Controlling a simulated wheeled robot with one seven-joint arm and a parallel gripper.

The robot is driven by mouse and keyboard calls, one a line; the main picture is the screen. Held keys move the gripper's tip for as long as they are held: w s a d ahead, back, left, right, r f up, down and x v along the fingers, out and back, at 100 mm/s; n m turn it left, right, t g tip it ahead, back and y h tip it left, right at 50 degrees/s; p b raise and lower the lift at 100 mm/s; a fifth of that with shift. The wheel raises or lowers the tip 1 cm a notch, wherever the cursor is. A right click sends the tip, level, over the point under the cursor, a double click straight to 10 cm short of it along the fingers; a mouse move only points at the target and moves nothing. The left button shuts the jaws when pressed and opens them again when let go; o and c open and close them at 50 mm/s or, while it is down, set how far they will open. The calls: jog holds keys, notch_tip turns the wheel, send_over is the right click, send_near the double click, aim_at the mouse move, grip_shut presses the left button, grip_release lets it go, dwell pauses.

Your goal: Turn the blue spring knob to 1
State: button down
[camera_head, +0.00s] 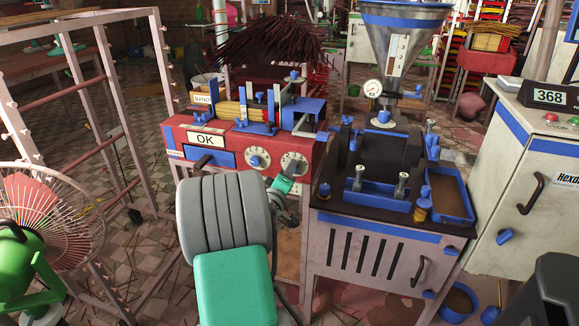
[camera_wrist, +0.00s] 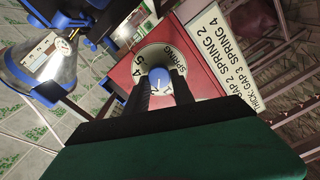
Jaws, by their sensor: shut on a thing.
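The blue spring knob (camera_wrist: 158,74) sits at the middle of a round white dial (camera_wrist: 148,61) marked SPRING on the red machine's front. My gripper (camera_wrist: 163,84) is shut on the knob, with one dark finger on each side. On the dial a 4 and a 5 can be read at the left; fingers and wrist hide part of the numbers, and I cannot tell the knob's setting. In the head view my gripper (camera_head: 282,184) is at the right-hand dial (camera_head: 294,160) of the red machine (camera_head: 235,148), and my arm hides the machine's lower front.
A second dial (camera_head: 257,156) with a blue knob is left of it. An OK sign (camera_head: 205,139) is on the machine. A grey extruder cabinet (camera_head: 375,255) with a funnel (camera_head: 400,35) stands close right. A white card (camera_wrist: 215,50) lists gap and spring numbers.

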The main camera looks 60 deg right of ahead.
jog(key=n+p, duration=0.3)
jog(key=n, duration=0.1)
jog(key=shift+f+n, duration=0.1)
jog(key=shift+n, duration=0.3)
dwell(0.4)
jog(key=c, duration=1.1)
grip_release()
jog(key=shift+a, duration=0.1)
jog(key=a, duration=0.5)
jog(key=s+a, duration=0.1)
jog(key=a, duration=0.1)
jog(key=shift+a+b, duration=0.3)
